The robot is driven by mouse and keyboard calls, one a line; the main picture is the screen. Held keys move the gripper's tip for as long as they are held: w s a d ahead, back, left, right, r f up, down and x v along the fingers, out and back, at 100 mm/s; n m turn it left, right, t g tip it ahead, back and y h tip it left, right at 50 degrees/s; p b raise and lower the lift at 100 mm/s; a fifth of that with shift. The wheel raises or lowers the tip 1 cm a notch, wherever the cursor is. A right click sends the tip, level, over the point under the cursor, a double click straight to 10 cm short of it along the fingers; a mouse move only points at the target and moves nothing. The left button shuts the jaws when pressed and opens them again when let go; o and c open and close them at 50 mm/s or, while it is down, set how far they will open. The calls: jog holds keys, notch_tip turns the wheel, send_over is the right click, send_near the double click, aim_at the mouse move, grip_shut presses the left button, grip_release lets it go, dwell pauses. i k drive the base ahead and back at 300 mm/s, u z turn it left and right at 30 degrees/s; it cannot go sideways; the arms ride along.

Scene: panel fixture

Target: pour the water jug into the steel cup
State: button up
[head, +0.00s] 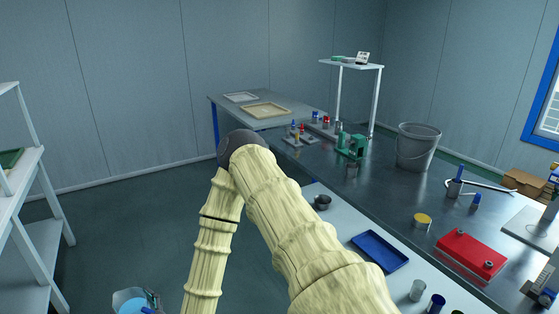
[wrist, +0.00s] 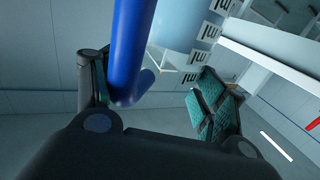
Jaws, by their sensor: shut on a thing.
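The water jug (head: 127,299) is pale blue with a blue handle and shows at the bottom left edge of the head view, partly cut off. In the wrist view its blue handle (wrist: 128,45) lies between the fingers and its translucent body (wrist: 185,25) is behind. My gripper (wrist: 155,95) is shut on the jug and holds it out over the floor, left of the bench. A small dark steel cup (head: 323,202) stands on the white bench strip. A grey cup (head: 417,290) stands farther right; I cannot tell which is the steel cup.
A blue tray (head: 380,251) lies between the two cups, and a blue cup (head: 436,303) stands beside the grey one. The dark bench behind holds a bucket (head: 417,147), a red box (head: 470,254) and a yellow-topped tin (head: 422,220). White shelves (head: 30,220) stand at left.

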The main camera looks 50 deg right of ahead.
aim_at(351, 171)
jog(key=u, duration=0.05)
jog(key=i, duration=1.75)
jog(key=z, duration=0.75)
jog(key=i, duration=0.6)
jog(key=z, duration=1.25)
jog(key=i, duration=0.8)
jog(key=z, duration=0.7)
